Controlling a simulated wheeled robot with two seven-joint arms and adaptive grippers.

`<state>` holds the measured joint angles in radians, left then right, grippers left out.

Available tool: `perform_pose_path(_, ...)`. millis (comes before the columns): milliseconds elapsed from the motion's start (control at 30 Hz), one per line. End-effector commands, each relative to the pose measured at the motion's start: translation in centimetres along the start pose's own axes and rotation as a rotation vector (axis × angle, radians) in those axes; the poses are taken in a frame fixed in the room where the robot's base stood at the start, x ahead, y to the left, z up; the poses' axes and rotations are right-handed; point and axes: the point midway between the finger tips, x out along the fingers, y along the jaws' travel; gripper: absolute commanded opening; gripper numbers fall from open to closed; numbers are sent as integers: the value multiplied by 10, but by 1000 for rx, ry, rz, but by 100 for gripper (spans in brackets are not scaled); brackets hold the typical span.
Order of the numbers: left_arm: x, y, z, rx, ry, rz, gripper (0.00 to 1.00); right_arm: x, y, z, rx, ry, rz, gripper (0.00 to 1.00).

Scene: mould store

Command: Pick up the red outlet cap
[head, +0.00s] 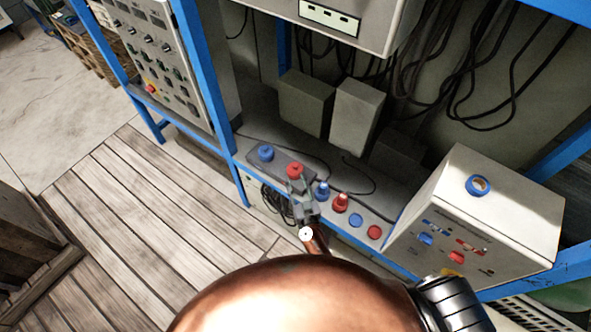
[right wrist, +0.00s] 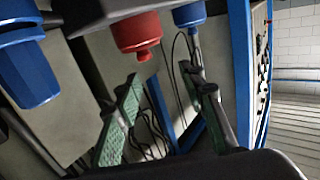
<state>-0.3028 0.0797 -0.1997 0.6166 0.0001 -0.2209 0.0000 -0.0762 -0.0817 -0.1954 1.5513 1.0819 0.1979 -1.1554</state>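A red cap (head: 294,171) stands upright on a grey plate on the blue-framed bench, in the middle of the head view. It also shows in the right wrist view (right wrist: 138,34), at the top, hanging down in that picture. My right gripper (head: 299,187) is close by on the near side of this cap. In the right wrist view its two green-padded fingers (right wrist: 166,114) are spread apart with nothing between them, and the cap lies just beyond them. A second red piece (head: 340,203) and a flat red disc (head: 375,232) stand to the right. My left gripper is not in view.
A blue cap (head: 265,153) is left of the red one, and a blue piece (head: 322,188) is close on its right. A blue disc (head: 355,220) lies farther right. A white box (head: 490,205) stands at the right. Dark cables and grey boxes (head: 306,102) are behind.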

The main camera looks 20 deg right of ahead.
Motion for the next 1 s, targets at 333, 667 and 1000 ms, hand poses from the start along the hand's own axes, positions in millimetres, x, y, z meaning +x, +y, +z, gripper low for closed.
perform_pose_path(333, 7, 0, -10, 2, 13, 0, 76, 24, 12, 14, -8, -3, 117, 37)
perform_pose_path(667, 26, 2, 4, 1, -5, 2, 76, 65, 19, 16, -6, -3, 115, 37)
perform_pose_path(1000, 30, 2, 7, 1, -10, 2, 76, 84, 22, 13, -8, -5, 115, 37)
